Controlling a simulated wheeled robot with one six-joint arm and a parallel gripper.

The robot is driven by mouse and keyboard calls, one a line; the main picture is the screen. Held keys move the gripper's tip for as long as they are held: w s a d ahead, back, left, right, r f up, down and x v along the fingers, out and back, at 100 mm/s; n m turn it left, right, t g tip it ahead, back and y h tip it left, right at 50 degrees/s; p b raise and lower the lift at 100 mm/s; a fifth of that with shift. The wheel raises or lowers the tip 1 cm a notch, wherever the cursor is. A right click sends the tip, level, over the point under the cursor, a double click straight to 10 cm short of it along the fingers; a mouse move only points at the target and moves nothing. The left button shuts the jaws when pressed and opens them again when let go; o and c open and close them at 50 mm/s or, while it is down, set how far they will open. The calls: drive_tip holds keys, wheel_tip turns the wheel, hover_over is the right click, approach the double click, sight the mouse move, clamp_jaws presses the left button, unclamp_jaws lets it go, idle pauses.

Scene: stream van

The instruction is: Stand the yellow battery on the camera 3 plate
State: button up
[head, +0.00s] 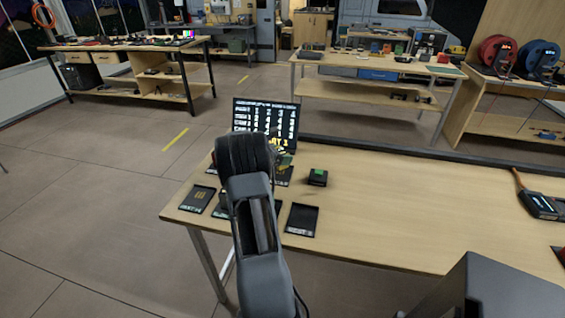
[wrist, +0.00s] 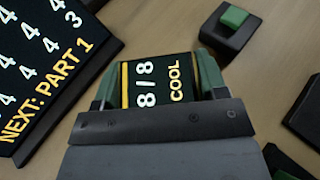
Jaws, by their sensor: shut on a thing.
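My gripper (wrist: 155,86) is shut on a dark block with a yellow stripe along one edge, which I take to be the yellow battery (wrist: 158,84). Its face reads "8/8" and "COOL", and a green finger pad presses on each side. In the head view my arm hides most of the gripper and the battery. Dark plates lie on the near table: one at the left (head: 197,199), one at the right (head: 302,220), and others partly behind my arm. I cannot read which is camera 3.
A black sign (head: 265,116) with white and yellow text stands at the table's back edge; it also shows in the wrist view (wrist: 45,65). A black block with a green top (head: 318,177) stands right of my arm. The table's middle is clear. A dark device (head: 541,205) lies far right.

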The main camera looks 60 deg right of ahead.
drive_tip(key=shift+d+f, duration=0.2)
drive_tip(key=shift+f, duration=1.45)
drive_tip(key=shift+f, duration=0.1)
drive_tip(key=shift+f, duration=0.15)
drive_tip(key=o, duration=1.1)
